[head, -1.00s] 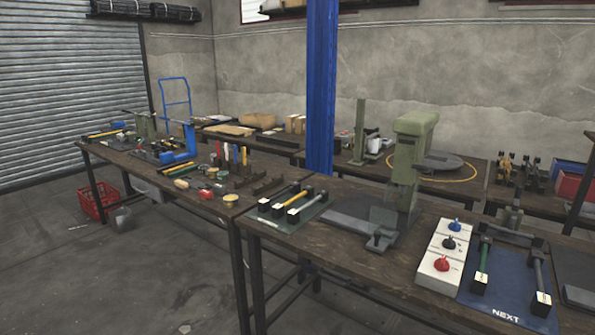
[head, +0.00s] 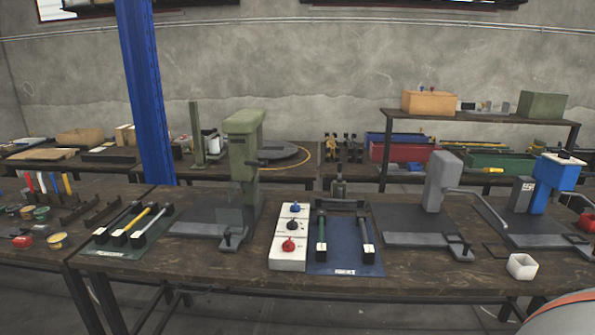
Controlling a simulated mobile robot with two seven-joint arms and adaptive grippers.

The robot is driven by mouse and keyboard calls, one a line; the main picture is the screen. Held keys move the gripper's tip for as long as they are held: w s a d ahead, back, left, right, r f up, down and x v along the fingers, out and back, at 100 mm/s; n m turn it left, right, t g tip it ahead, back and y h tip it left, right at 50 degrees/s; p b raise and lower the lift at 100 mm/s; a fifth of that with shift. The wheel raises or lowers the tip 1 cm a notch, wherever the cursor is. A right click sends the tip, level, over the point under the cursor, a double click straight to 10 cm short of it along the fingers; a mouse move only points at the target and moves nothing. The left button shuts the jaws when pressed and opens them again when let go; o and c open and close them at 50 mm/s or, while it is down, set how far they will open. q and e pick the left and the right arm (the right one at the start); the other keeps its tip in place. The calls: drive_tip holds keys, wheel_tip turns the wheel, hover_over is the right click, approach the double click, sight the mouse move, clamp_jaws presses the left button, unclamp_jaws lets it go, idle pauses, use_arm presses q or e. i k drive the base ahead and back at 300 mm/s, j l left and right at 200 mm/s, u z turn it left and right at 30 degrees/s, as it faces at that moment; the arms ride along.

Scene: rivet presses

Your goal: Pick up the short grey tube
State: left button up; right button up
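On the blue mat marked NEXT (head: 344,263), a grey tube (head: 365,232) lies at the right between dark end holders, beside a green tube (head: 322,233). Another light grey tube (head: 154,222) lies on the dark green mat (head: 98,239) at the left, beside a yellow tube (head: 139,223). I cannot tell for certain which grey tube is the short one. Neither of my grippers is in view.
A white control box (head: 287,258) with blue, black and red knobs stands left of the blue mat. A white open box (head: 522,266) sits near the front edge.

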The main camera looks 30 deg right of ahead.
sight(359, 202)
drive_tip(key=z, duration=1.3)
